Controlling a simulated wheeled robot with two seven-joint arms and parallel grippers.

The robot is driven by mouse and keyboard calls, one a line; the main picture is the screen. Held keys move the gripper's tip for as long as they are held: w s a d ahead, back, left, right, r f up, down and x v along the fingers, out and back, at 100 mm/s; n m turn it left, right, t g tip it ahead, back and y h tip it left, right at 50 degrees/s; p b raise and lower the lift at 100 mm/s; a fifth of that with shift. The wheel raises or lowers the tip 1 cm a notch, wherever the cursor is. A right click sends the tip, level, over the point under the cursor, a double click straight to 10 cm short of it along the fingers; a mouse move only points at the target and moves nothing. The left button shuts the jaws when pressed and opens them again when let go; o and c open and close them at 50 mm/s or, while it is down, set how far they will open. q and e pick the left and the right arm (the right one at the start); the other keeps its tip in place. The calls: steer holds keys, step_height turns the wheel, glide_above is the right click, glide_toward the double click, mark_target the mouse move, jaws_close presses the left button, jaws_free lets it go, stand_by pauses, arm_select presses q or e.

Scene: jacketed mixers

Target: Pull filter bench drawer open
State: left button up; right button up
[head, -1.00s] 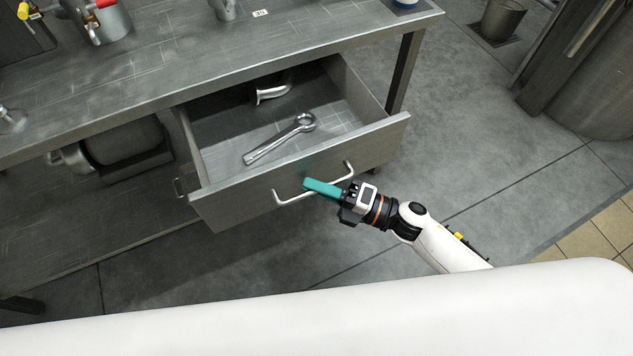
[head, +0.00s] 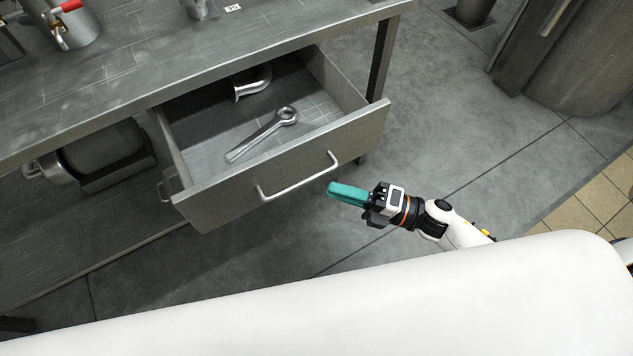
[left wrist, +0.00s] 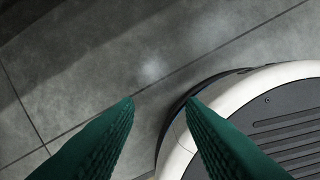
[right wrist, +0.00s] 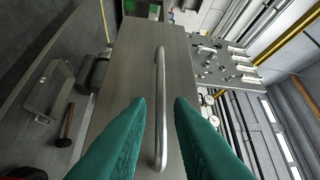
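The filter bench drawer (head: 285,172) is pulled out from the bench (head: 130,85), with its inside in view. Its bar handle (head: 298,180) runs along the front panel. A ring-ended wrench (head: 262,134) and a bent pipe piece (head: 252,84) lie inside the drawer. My right gripper (head: 332,190) is just off the handle, at its right end, and holds nothing. In the right wrist view the handle (right wrist: 160,100) stands ahead, between the spread green fingers (right wrist: 158,102), apart from them. My left gripper (left wrist: 160,102) is open and empty over the floor; it is not seen in the head view.
A large metal vessel (head: 585,70) stands at the upper right. Clear grey floor (head: 450,130) lies between it and the bench. A cylindrical metal vessel (head: 100,150) sits under the bench, left of the drawer. A pot with a red-handled valve (head: 72,25) stands on the bench top.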

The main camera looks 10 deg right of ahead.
arm_select(q)
steer(key=shift+w+r, duration=0.2)
steer(key=shift+r, duration=0.25)
arm_select(e)
steer(key=v, duration=0.4)
arm_select(q)
steer(key=shift+s+f, duration=0.1)
